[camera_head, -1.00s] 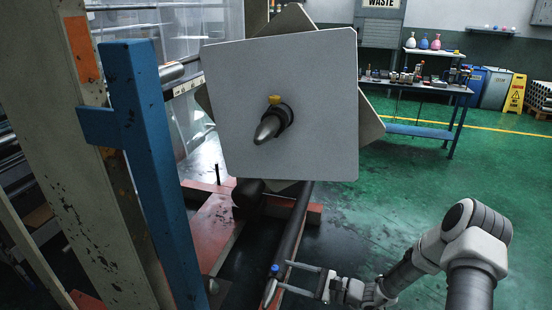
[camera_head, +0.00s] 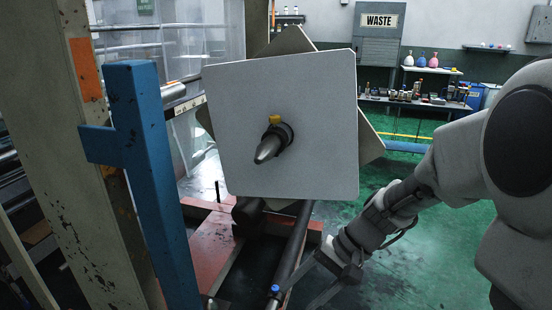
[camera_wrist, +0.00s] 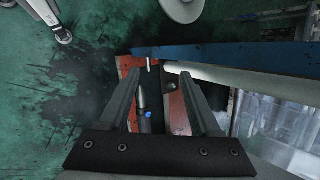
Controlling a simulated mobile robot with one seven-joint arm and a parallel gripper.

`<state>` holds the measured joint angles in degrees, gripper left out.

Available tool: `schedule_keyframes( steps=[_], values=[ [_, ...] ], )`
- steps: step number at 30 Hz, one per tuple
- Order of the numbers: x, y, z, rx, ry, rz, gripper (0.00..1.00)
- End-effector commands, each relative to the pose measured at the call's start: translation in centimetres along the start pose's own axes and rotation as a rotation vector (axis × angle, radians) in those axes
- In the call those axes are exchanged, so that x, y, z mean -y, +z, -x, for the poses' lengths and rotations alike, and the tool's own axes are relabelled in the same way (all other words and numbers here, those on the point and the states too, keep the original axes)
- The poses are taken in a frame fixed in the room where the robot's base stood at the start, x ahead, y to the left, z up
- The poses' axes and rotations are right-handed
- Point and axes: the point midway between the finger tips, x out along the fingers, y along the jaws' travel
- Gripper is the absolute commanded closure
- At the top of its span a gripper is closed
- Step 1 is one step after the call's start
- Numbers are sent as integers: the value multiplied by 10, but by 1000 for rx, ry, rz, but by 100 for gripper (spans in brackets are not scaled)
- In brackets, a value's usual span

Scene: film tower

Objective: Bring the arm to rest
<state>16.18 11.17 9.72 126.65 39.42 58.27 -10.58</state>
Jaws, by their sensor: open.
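My gripper (camera_head: 300,290) is low in the head view, right of centre, with its fingers pointing down and to the left. In the wrist view my gripper (camera_wrist: 162,77) has its two dark fingers wide apart, with nothing held between them. My arm reaches in from the right, large and near the camera. A dark bar (camera_head: 296,240) with a blue knob (camera_head: 275,289) at its near end lies close by the fingers. In the wrist view the blue knob (camera_wrist: 148,114) shows between the fingers, farther off; I cannot tell whether anything touches.
A square grey plate (camera_head: 290,95) on a pointed spindle (camera_head: 266,150) stands at centre. A blue post (camera_head: 150,190) and a beige column (camera_head: 75,150) stand left. A red base frame (camera_head: 215,240) lies low. Open green floor (camera_head: 450,245) is on the right, with a bench behind.

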Motion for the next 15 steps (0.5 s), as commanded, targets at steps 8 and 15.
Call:
schedule_keyframes(
  steps=[8,15],
  values=[
    [-9,42,49,-187,203,193,36],
    [-21,74,90,-366,344,334,36]
  ],
)
